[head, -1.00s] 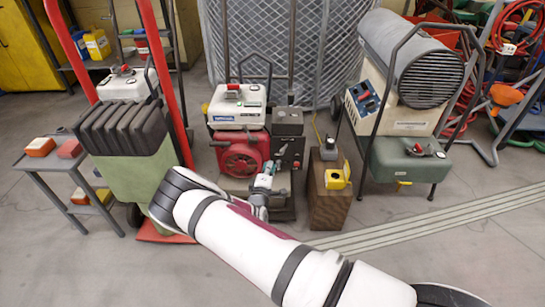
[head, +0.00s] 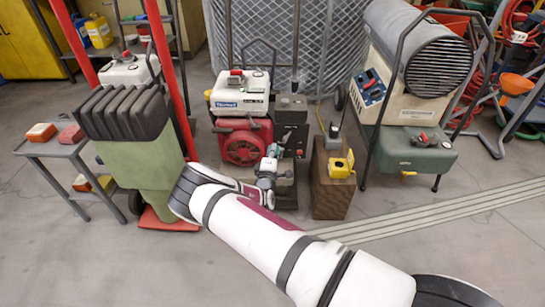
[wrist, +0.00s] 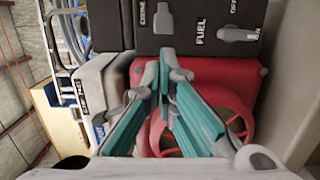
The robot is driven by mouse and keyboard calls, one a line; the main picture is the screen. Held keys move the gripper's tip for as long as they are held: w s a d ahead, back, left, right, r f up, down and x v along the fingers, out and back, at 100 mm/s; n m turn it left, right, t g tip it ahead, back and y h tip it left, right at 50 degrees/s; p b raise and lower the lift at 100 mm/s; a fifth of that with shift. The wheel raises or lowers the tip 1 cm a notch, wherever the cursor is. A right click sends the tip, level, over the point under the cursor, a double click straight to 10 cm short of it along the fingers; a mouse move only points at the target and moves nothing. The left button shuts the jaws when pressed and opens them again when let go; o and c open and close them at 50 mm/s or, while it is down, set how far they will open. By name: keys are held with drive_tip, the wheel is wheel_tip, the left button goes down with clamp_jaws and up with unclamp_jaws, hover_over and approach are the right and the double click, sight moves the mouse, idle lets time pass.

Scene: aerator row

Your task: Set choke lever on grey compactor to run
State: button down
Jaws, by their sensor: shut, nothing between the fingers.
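The compactor's dark grey control box (head: 291,112) stands right of its red engine (head: 243,142) and white tank (head: 240,92) in the head view. In the wrist view, turned sideways, its dark panel (wrist: 200,12) fills the top. A small grey lever (wrist: 163,18) stands beside a label that seems to read CHOKE. A second light grey lever (wrist: 238,34) is near FUEL and OFF lettering. My gripper (wrist: 165,62), with teal fingers, is shut and empty just short of the panel, in line with the small lever. It also shows in the head view (head: 273,153). Contact is not visible.
A wooden block (head: 333,185) with a yellow item (head: 341,165) stands right of the compactor. A green machine on a red hand truck (head: 135,150) stands close on the left. A heater (head: 412,80) is farther right. Open floor lies in front.

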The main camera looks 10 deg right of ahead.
sight(287, 138)
drive_tip(key=shift+b+x, duration=0.8)
drive_tip(key=shift+x, duration=1.85)
drive_tip(key=shift+s+d+n+t+y+p, duration=0.2)
drive_tip(key=shift+n+t+y+p, duration=0.15)
drive_tip(key=shift+y, duration=0.25)
drive_tip(key=shift+s, duration=0.1)
drive_tip(key=shift+s+d+n+t+y+p, duration=0.1)
drive_tip(key=shift+s+d+n+y+p, duration=0.3)
drive_tip(key=shift+s+d+n+y, duration=0.45)
drive_tip(key=shift+s+d+n+t+y+p, duration=0.2)
drive_tip(key=shift+d+n+y+p, duration=0.35)
drive_tip(key=shift+y, duration=0.65)
drive_tip(key=shift+s+d+n+t+y+p, duration=0.1)
drive_tip(key=shift+s+d+n+y+p, duration=0.2)
drive_tip(key=shift+s+d+n+y, duration=0.55)
drive_tip(key=shift+w+a, duration=0.15)
drive_tip(key=shift+w, duration=0.15)
